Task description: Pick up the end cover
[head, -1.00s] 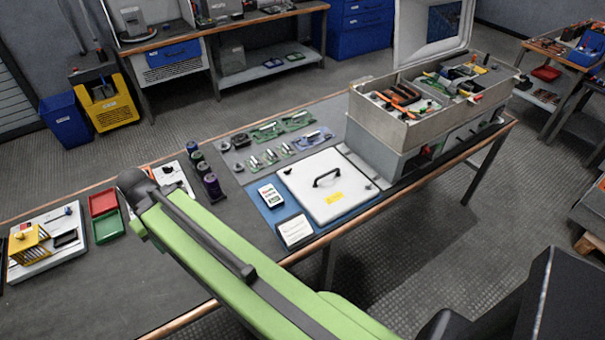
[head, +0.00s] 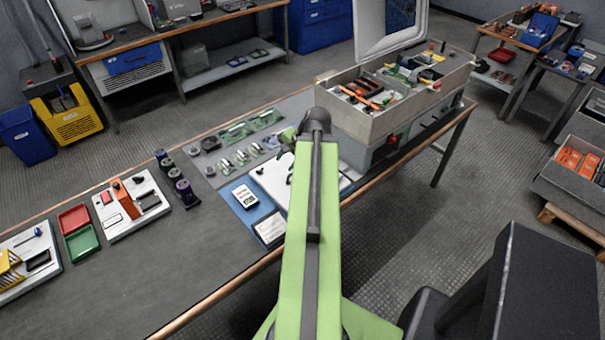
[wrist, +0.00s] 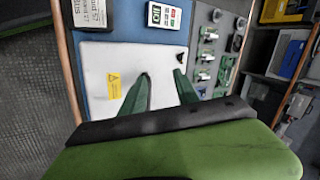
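A flat white square panel (head: 268,178) with a black handle and a yellow label looks like the end cover. It lies on a blue mat (head: 243,207) on the bench. My arm hides much of its right part in the head view. In the wrist view the panel (wrist: 100,62) fills the left and middle, with a dark fitting near its right edge. My gripper (wrist: 163,74) is open, its two green fingers apart and empty over the panel. The height of the fingertips above it is unclear.
A beige bin (head: 395,92) of tools stands on the bench right of the panel. A white-and-green meter (wrist: 163,15) lies beside the panel. Small green boards (head: 240,131) lie behind it. Red and green trays (head: 82,243) are at left. Bare bench lies in front of them.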

